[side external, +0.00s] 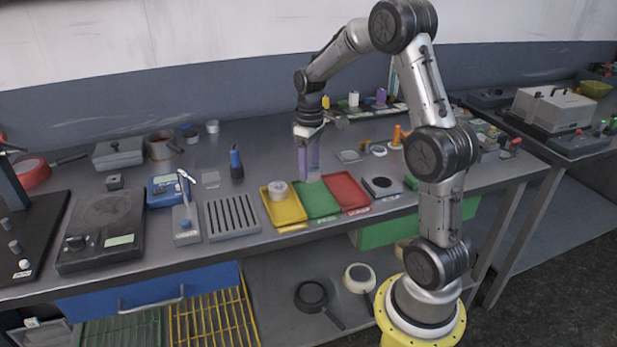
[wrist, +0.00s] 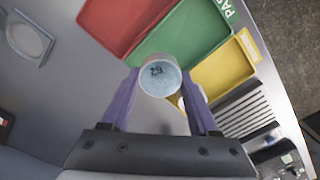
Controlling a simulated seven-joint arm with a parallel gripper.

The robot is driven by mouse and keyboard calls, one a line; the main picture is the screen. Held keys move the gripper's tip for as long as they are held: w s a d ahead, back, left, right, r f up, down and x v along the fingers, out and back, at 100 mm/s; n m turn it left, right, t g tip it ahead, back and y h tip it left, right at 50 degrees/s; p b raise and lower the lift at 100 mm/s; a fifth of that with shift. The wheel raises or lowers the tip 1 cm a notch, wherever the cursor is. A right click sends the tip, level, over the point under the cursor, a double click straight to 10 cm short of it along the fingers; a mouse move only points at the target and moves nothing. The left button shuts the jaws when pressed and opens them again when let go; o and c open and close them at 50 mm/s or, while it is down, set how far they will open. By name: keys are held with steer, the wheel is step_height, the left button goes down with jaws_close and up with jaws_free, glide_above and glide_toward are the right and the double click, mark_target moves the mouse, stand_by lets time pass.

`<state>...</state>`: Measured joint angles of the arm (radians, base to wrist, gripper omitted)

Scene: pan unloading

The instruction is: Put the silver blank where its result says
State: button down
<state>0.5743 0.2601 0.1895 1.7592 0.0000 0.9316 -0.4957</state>
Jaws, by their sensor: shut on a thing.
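My gripper (wrist: 160,85) has two purple fingers, shut on a round pale silver blank (wrist: 158,80) with dark digits on its top that I cannot read surely. In the side external view my gripper (side external: 309,178) points down over the green tray (side external: 318,205); the blank is hard to make out there. The green tray also shows in the wrist view (wrist: 182,42), behind the blank. The yellow tray (side external: 290,215) is left of it and holds a round pale piece (side external: 278,190). The red tray (side external: 345,190) is on the right and looks empty.
Left of the trays are a slotted rack (side external: 232,218), a blue-buttoned stand (side external: 185,222) and a dark device with a round plate (side external: 103,225). A dark square block with a grey disc (side external: 382,186) sits right of the red tray. Bench behind the trays is partly clear.

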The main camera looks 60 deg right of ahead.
steer(key=shift+w+d+f, duration=0.1)
steer(key=shift+w+f, duration=0.05)
steer(key=shift+f, duration=0.85)
steer(key=shift+w+d+f, duration=0.1)
steer(key=shift+w+f, duration=0.05)
steer(key=shift+f, duration=0.8)
steer(key=shift+c, duration=2.2)
jaws_free()
steer(key=shift+f, duration=0.15)
